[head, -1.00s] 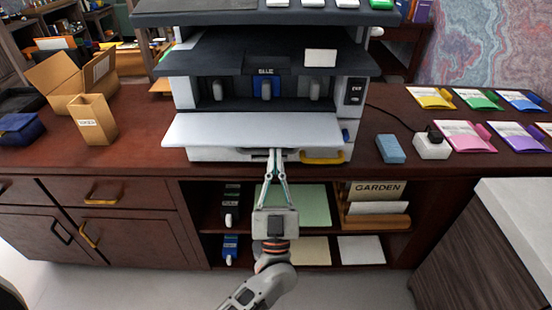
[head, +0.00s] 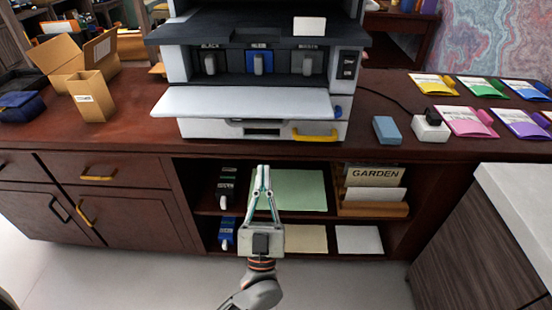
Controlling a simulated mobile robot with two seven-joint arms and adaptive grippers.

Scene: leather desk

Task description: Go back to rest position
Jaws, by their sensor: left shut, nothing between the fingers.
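My left gripper (head: 263,168) shows in the head view, its fingers pointing up and shut with nothing between them. It is in front of the desk's open shelves, below the printer. The printer (head: 160,128) stands on the desk with its white front flap (head: 245,102) folded down and several cartridges showing in its bay, the middle one blue. The gripper is apart from the printer. My right gripper is not in view.
The desk top (head: 130,140) is red-brown. An open cardboard box (head: 62,60) and a tan holder (head: 93,98) stand at left. A blue block (head: 387,130) and several coloured packets lie at right. A grey counter (head: 515,205) stands front right. Shelves hold a green sheet (head: 295,190).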

